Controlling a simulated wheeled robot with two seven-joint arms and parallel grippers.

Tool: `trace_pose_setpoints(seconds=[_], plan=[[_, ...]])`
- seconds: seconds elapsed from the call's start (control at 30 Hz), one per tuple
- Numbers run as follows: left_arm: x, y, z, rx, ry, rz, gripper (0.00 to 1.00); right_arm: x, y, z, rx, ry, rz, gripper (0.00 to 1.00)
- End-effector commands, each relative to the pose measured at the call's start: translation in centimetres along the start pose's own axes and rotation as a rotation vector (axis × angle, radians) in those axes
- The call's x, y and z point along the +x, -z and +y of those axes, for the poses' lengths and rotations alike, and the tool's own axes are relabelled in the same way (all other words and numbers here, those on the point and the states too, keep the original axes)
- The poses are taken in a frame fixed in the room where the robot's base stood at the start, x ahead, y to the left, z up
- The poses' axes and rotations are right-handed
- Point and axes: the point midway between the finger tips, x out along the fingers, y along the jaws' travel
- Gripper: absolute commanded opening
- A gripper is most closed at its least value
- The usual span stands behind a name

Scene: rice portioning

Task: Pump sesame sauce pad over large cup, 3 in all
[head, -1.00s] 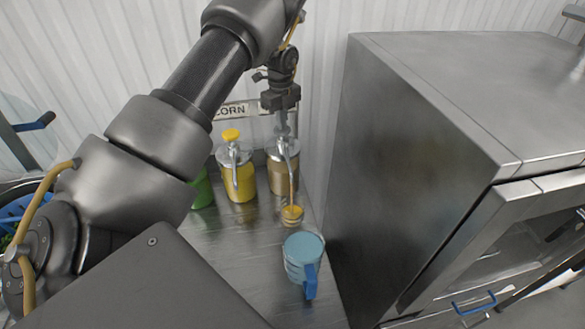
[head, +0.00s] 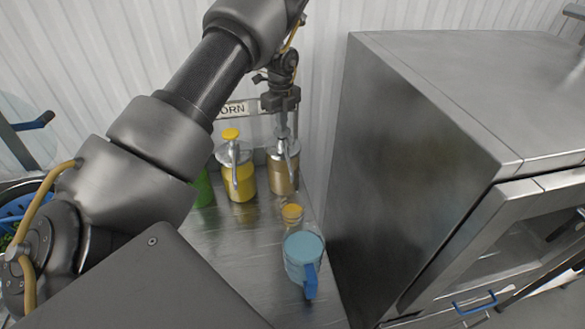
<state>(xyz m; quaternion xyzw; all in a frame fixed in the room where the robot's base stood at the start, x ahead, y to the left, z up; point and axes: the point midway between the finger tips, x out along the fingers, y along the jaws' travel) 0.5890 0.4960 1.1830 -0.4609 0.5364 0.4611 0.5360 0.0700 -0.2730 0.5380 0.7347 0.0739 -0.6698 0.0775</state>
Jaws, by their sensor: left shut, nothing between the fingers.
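The sesame sauce pump is most likely the brown jar (head: 281,177) with a metal pump head, at the back of the steel counter. My left gripper (head: 282,128) is shut and empty, pointing down directly over the top of its pump. Whether the fingertips touch the pump head is hard to tell. A small cup with a yellow-orange top (head: 292,211) stands in front of the jar. My right gripper is out of view.
A yellow pump jar (head: 240,180) stands left of the brown one. A green container (head: 203,190) is partly hidden behind my left arm. A large steel cabinet (head: 420,165) closes off the right side. Bare counter (head: 235,245) shows left of the cups.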

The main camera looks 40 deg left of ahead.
Motion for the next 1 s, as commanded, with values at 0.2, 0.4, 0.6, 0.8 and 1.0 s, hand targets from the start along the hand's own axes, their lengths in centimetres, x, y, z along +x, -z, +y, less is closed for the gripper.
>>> trace_pose_setpoints(seconds=[0.2,0.4,0.6,0.8,1.0], plan=[[-1.6,0.1,0.1,-0.001,-0.003,0.002,0.00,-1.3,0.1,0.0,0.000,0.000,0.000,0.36],[-2.8,0.0,0.0,0.000,-0.001,0.001,0.00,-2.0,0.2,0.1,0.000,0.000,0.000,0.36],[-2.8,0.0,0.0,0.000,-0.001,0.001,0.00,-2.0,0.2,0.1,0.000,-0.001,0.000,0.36],[-2.8,0.0,0.0,0.000,0.000,0.000,0.00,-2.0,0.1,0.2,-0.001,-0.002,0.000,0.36],[-2.9,0.0,0.0,0.000,0.000,0.000,0.00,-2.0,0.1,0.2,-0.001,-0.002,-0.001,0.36]])
